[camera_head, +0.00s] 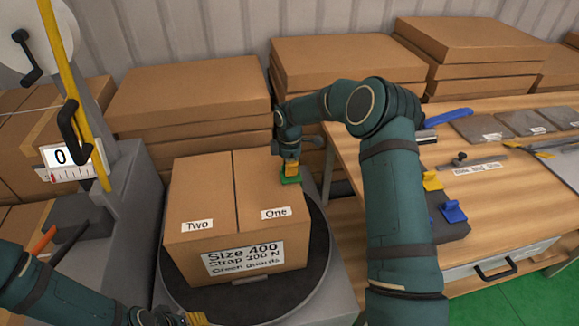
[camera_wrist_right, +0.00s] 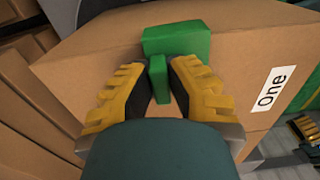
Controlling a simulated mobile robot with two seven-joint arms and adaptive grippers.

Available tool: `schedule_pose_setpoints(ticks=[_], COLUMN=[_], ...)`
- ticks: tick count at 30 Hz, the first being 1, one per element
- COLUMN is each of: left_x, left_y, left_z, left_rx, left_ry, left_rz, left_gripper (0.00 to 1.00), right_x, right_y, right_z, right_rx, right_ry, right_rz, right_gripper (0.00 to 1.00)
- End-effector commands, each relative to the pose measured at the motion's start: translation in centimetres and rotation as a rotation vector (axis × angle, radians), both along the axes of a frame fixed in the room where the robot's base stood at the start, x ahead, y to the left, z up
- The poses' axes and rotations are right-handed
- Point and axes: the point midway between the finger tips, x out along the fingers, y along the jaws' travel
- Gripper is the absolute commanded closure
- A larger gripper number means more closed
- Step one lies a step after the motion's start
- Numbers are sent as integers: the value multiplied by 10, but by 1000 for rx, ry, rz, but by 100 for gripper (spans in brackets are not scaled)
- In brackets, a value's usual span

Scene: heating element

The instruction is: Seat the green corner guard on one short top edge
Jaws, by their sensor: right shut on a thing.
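The cardboard box (camera_head: 205,200) stands on a dark round turntable (camera_head: 318,262), with labels "One" and "Two" on top and "Size 400, Strap 200 N, Green guards" in front. My right gripper (camera_head: 291,168) is at the box's right top edge, toward the back. It is shut on the green corner guard (camera_head: 290,181). In the right wrist view, the guard's stem (camera_wrist_right: 157,78) is between the yellow fingers and its wide part (camera_wrist_right: 176,42) lies at the box edge. Whether it sits flush is unclear. My left gripper (camera_head: 187,318) is partly cut off at the bottom; its opening is unclear.
A wooden bench (camera_head: 520,195) at right holds yellow (camera_head: 432,181) and blue (camera_head: 453,211) guards, grey plates and a blue-handled tool (camera_head: 448,118). A machine with a yellow strap (camera_head: 76,90) and a "0" scale (camera_head: 62,157) stands left. Stacked cartons (camera_head: 190,90) line the back.

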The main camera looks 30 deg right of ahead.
Motion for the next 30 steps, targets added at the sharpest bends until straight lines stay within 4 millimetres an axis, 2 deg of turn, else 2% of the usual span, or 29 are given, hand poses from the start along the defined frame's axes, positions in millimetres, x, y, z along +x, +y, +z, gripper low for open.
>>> schedule_pose_setpoints(ticks=[12,13,15,25,30], left_x=[0,0,0,0,0], left_y=[0,0,0,0,0], left_z=[-1,-1,-1,0,0], left_rx=[0,0,0,0,0], left_ry=[0,0,0,0,0], left_rz=[0,0,0,0,0], left_gripper=[53,53,53,53,53], right_x=[0,0,0,0,1], right_y=[0,0,0,0,0], right_z=[-3,-3,-3,-1,17], right_rx=[0,0,0,0,0], right_ry=[0,0,0,0,-3], right_rz=[0,0,0,0,0], right_gripper=[100,77,56,56,56])
